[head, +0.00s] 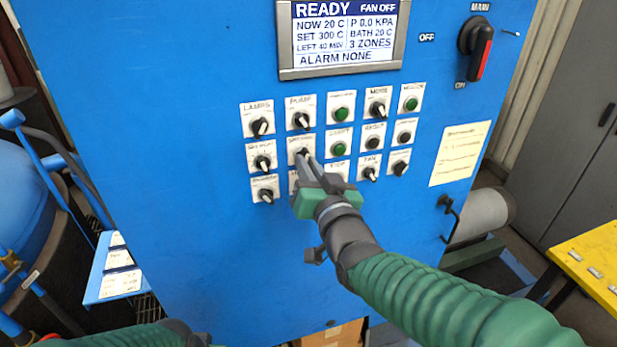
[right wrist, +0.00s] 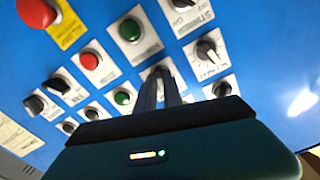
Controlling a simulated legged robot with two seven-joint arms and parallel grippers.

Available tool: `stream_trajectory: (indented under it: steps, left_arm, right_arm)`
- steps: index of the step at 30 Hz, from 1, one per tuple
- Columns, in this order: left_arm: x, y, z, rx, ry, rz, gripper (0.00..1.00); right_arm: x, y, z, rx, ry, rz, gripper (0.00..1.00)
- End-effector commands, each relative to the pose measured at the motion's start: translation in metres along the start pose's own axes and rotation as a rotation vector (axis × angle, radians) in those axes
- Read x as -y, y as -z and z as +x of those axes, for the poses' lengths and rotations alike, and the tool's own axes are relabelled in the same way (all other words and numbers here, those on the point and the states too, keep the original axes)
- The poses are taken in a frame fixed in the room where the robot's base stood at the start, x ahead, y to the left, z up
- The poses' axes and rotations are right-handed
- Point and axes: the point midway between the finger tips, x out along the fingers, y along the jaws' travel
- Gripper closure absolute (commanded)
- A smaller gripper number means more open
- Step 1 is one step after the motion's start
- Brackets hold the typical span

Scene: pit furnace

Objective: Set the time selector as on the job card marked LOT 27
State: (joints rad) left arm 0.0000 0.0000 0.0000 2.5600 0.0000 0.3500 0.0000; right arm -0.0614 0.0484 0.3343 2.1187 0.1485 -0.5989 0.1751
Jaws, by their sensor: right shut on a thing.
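My right gripper (head: 307,163) is shut on a selector knob (head: 302,152) in the middle row, second column of the blue control panel. In the right wrist view its fingers (right wrist: 159,78) meet at that knob and hide most of it. The knob's label is too small and partly covered, so I cannot tell its name or setting. White cards (head: 120,259) sit on a blue rack at the left; their writing, including any LOT number, is unreadable. Part of my left arm shows at the bottom left, but its gripper is out of view.
The display (head: 345,38) reads READY, FAN OFF, SET 300 C, LEFT 40 MIN, ALARM NONE. Other knobs and green buttons (head: 341,114) crowd around my gripper. A main switch (head: 477,45) and a paper sheet (head: 460,153) are to the right. A yellow table (head: 595,262) stands at far right.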

Motion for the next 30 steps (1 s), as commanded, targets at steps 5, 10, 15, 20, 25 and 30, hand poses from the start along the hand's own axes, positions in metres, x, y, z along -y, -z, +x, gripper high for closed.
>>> stream_trajectory:
  steps: [5, 10, 15, 20, 25, 30]
  left_arm:
    - [0.0, -0.003, 0.013, 0.0, 0.0, 0.0, 1.0]
    - [0.0, -0.004, 0.018, 0.0, 0.0, 0.0, 1.0]
    - [0.0, -0.005, 0.02, 0.0, 0.0, 0.0, 1.0]
    - [0.0, -0.005, 0.021, 0.0, 0.0, 0.0, 1.0]
    - [0.0, -0.005, 0.02, 0.0, 0.0, 0.0, 1.0]
    - [0.0, -0.005, 0.02, 0.0, 0.0, 0.0, 1.0]
  right_arm:
    - [-0.001, 0.002, 0.001, -0.011, 0.001, 0.104, 1.0]
    - [0.0, 0.003, 0.001, -0.011, 0.002, 0.17, 1.0]
    - [0.0, 0.005, 0.001, -0.011, 0.002, 0.202, 1.0]
    - [0.0, 0.005, 0.001, -0.011, 0.002, 0.212, 1.0]
    - [0.001, 0.005, 0.001, -0.011, 0.002, 0.211, 1.0]
    - [0.0, 0.005, 0.001, -0.011, 0.002, 0.211, 0.81]
